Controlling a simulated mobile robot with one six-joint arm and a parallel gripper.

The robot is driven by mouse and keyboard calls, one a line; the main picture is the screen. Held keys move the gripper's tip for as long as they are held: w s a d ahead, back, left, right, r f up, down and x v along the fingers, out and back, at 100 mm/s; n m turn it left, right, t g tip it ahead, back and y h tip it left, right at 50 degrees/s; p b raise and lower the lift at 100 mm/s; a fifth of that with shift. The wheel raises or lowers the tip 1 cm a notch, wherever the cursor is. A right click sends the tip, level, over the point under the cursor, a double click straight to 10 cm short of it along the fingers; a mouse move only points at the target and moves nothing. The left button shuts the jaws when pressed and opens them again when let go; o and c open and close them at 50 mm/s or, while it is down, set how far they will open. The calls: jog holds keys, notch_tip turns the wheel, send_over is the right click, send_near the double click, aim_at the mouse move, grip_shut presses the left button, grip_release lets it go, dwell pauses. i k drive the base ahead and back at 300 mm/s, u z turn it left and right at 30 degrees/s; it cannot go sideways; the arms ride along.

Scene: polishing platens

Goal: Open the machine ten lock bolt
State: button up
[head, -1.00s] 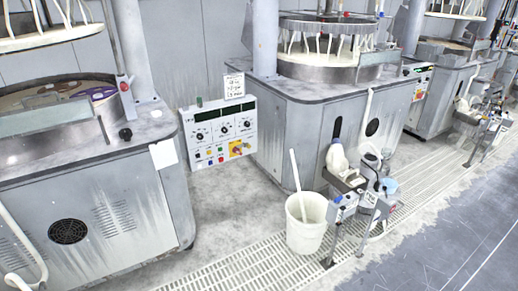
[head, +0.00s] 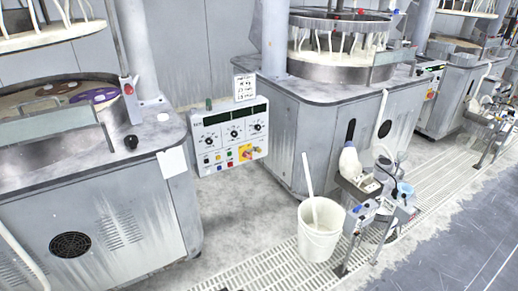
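My gripper is not in view. Two grey polishing machines stand nearest, and no number is readable on either. I cannot tell whether either is the lock bolt. The middle machine (head: 318,125) has a ring-shaped head above its basin. No lock bolt is clearly identifiable.
A control panel (head: 229,138) with dials stands between the machines. A white bucket (head: 318,240) with a stick, and a stand with bottles (head: 360,180), are before the middle machine. Floor grating (head: 265,275) runs along the front. Dark floor (head: 465,240) at right is clear.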

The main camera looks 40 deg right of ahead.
aim_at(258, 150)
jog(key=z, duration=0.15)
jog(key=i, duration=1.35)
jog(key=u, duration=0.15)
